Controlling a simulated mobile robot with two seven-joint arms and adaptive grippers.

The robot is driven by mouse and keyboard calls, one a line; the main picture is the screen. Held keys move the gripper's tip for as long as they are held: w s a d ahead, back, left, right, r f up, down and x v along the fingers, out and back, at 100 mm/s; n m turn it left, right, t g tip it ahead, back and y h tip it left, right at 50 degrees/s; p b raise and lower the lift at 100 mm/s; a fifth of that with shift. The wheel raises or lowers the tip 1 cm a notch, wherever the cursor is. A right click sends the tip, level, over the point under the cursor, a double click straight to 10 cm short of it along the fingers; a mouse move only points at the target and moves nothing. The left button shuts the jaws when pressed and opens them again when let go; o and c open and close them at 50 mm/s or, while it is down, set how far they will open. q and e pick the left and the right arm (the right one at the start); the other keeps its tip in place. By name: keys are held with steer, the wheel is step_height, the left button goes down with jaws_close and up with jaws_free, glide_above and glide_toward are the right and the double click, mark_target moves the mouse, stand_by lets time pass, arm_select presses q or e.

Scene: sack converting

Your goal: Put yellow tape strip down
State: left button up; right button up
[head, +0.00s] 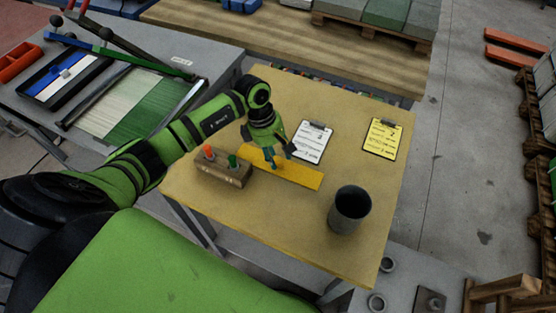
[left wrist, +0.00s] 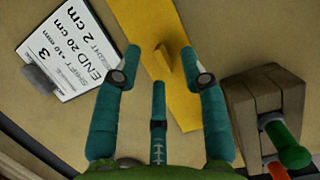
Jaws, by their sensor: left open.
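The yellow tape strip (head: 300,174) lies flat on the tan table, running from the wooden block toward the right. In the left wrist view the strip (left wrist: 180,103) has a small raised yellow tab on its top face. My left gripper (head: 273,160) is over the strip, fingers pointing down. In the left wrist view its teal fingers (left wrist: 160,70) are spread open, with the tab between the fingertips. No finger is clearly closed on the tab, and I cannot tell if any touches it. My right gripper is not in view.
A wooden block (head: 222,171) with orange and green handled tools stands just left of the strip. A white clipboard (head: 312,142) lies behind it and a yellow clipboard (head: 382,139) farther right. A dark cup (head: 349,211) stands front right. The table's front middle is clear.

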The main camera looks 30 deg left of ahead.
arm_select(q)
steer(key=shift+d+f, duration=0.1)
steer(key=shift+f, duration=0.5)
jaws_close()
